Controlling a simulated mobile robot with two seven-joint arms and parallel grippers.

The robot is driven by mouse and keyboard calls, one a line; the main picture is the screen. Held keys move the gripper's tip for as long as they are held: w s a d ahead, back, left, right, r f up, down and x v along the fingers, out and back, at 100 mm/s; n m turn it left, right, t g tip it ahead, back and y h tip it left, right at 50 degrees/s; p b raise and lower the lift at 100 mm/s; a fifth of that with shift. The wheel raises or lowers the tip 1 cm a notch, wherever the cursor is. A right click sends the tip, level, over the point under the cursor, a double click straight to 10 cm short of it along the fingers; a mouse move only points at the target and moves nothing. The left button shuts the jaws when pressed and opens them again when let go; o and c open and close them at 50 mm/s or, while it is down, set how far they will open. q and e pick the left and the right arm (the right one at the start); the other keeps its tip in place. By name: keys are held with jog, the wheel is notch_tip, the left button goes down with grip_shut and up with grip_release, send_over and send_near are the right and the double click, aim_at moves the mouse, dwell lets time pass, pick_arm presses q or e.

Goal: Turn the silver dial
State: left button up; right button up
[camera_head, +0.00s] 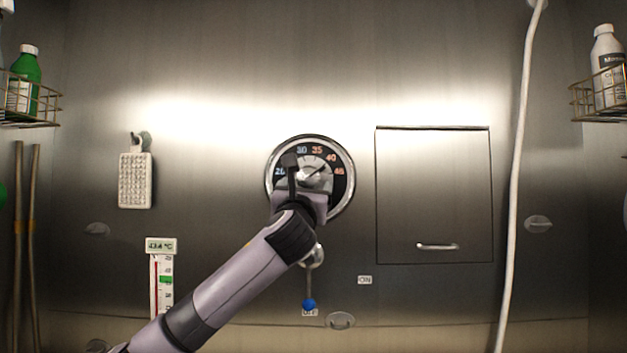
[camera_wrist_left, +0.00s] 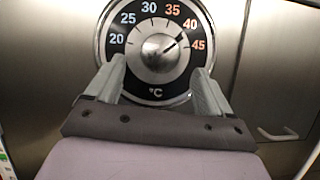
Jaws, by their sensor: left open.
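The silver dial (camera_wrist_left: 157,50) is a round metal knob in the middle of a black scale face with numbers from 20 to 45 and a °C mark. Its dark pointer aims near 40. In the head view the dial (camera_head: 317,164) is partly hidden behind my left gripper (camera_head: 305,180). In the left wrist view my left gripper (camera_wrist_left: 158,68) is open, with its fingertips in front of the face, toward the knob's lower left and lower right. Nothing is between the fingers that I can see as gripped; contact cannot be told. My right gripper is not in view.
Below the dial is a lever with a blue knob (camera_head: 309,304) beside ON and OFF labels. A panel door (camera_head: 433,190) is to the right, then a white hose (camera_head: 517,170). A thermometer (camera_head: 161,280) and a brush (camera_head: 135,180) are on the left wall area.

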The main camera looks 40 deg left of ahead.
aim_at(308, 180)
pick_arm(q)
jog(key=shift+w+a+r, duration=0.2)
jog(key=shift+w+r, duration=0.05)
jog(key=shift+r, duration=0.05)
jog(key=shift+p+x, duration=1.2)
jog(key=shift+x, duration=1.7)
jog(key=shift+f, duration=0.1)
jog(key=c, duration=1)
